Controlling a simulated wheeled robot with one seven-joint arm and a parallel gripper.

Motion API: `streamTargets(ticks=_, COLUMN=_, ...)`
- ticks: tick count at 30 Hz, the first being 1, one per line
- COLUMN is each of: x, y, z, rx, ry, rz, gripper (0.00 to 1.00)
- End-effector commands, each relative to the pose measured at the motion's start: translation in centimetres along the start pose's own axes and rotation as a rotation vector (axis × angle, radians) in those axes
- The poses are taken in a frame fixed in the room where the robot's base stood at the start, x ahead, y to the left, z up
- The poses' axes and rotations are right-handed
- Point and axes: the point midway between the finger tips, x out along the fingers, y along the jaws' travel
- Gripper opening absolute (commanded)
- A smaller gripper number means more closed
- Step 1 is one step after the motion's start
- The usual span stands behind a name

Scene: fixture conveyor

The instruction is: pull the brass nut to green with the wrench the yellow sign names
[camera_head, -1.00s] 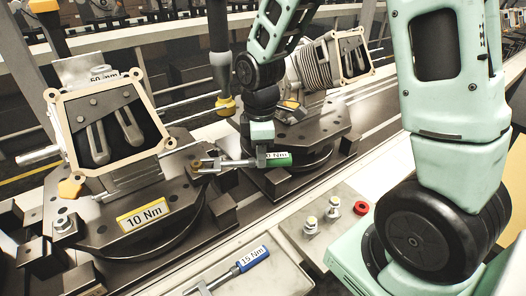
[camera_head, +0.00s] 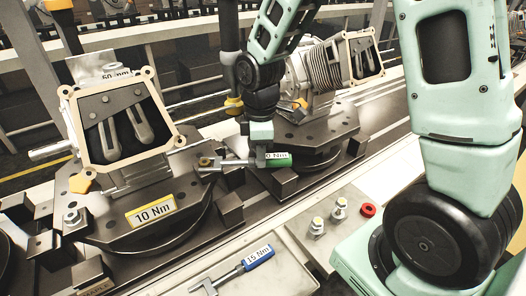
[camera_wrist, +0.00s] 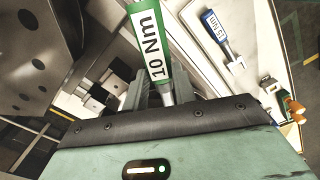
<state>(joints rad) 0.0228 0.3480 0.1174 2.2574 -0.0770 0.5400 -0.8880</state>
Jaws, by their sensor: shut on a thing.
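My gripper (camera_head: 261,155) is shut on the green-handled wrench (camera_head: 278,160), whose label reads 10 Nm in the wrist view (camera_wrist: 154,45). The wrench lies roughly level, its metal head pointing left to the edge of the near fixture. A small brass nut (camera_head: 205,161) shows at the wrench's head; I cannot tell whether the jaw is fully around it. The yellow sign (camera_head: 151,210) on the near fixture reads 10 Nm. No green mark on the nut is visible.
A blue-handled wrench (camera_head: 257,256) marked 15 Nm lies on the pale tray, also in the wrist view (camera_wrist: 215,28). Several bolts and a red button (camera_head: 368,210) stand on a panel to the right. A second fixture (camera_head: 315,135) sits close behind my gripper.

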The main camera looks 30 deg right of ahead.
Motion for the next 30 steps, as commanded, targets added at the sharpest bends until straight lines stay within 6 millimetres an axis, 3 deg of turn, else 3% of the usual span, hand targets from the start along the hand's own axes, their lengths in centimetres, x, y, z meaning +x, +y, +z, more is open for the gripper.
streamTargets(ticks=22, x=-0.03, y=-0.03, z=-0.67, rx=0.002, ry=0.001, rz=0.001, gripper=0.00)
streamTargets(ticks=30, x=0.00, y=-0.93, z=-0.75, rx=0.065, ry=0.001, rz=0.001, gripper=0.00)
